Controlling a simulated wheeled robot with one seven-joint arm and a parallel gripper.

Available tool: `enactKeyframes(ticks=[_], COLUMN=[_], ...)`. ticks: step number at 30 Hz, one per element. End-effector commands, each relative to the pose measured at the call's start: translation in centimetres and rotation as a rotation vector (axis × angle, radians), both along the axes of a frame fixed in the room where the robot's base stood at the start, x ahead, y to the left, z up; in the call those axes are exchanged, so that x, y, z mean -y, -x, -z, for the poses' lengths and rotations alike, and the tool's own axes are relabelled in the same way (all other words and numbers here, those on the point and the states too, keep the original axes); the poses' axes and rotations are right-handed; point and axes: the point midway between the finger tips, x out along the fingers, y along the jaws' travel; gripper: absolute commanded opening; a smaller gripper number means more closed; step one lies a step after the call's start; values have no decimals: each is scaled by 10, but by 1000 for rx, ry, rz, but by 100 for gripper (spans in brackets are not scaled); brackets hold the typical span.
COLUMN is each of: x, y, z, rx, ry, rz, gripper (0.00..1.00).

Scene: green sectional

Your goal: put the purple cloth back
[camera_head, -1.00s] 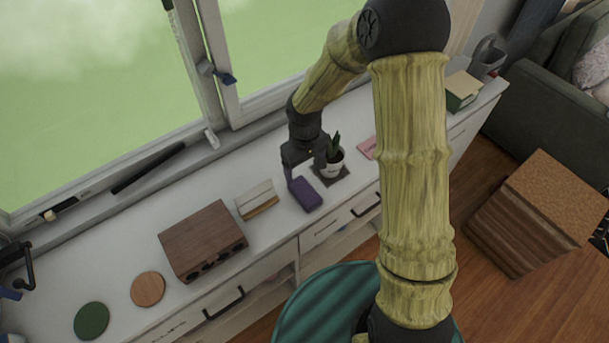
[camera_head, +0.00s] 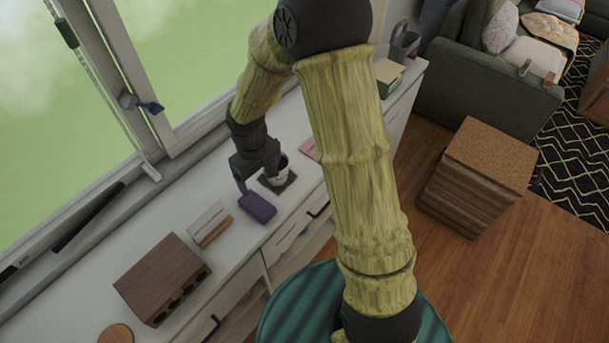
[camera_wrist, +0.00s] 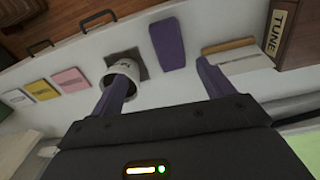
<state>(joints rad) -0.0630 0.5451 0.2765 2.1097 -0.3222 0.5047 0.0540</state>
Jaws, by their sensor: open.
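The pot stands on a dark square mat (camera_head: 278,184). A cream-and-brown block (camera_head: 210,224) and a brown wooden box (camera_head: 162,279) stand to the left. Pink (camera_wrist: 71,79) and yellow (camera_wrist: 41,89) cards lie past the pot. A wooden stool (camera_head: 478,178) stands on the floor.

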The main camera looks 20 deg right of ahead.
Motion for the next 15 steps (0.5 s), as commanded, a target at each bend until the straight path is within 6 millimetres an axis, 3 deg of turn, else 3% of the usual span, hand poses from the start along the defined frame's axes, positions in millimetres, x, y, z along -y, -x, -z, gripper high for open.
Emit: enactKeyframes(ticks=[9,15], x=[75,106], y=[60,102], z=[-66,-89], rx=[118,188], ry=[-18,-58], rz=[294,474], gripper=[80,80])
